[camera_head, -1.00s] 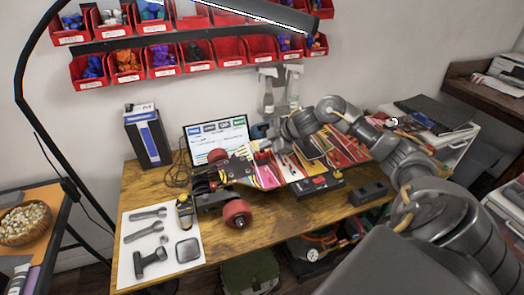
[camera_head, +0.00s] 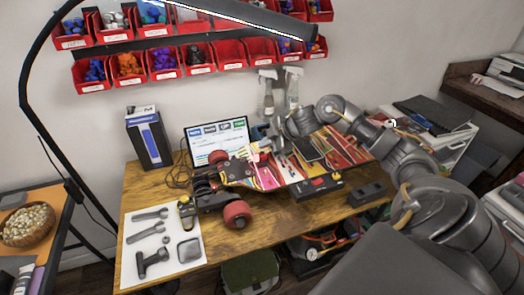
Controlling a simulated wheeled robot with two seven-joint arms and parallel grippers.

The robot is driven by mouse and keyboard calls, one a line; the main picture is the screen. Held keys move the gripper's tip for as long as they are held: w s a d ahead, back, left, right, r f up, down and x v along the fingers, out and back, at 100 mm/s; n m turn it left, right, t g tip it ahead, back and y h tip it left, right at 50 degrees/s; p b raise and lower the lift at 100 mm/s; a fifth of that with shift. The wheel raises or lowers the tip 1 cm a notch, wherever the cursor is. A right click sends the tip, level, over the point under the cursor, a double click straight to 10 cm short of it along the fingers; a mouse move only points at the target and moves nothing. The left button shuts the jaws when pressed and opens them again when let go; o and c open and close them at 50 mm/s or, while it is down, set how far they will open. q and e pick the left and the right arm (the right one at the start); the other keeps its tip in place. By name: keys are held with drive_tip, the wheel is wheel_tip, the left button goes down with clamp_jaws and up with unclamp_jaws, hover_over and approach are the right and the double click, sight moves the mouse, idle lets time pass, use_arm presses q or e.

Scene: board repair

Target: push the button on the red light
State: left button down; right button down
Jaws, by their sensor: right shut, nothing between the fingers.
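My right gripper (camera_head: 267,147) is shut and empty. My left gripper is not in view.
A white mat with tools (camera_head: 135,260) is at the left; a laptop (camera_head: 222,136) stands at the back.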

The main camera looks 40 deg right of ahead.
wheel_tip(320, 180, up, 6)
drive_tip(key=p, duration=0.6)
idle(0.4)
drive_tip(key=shift+f, duration=0.1)
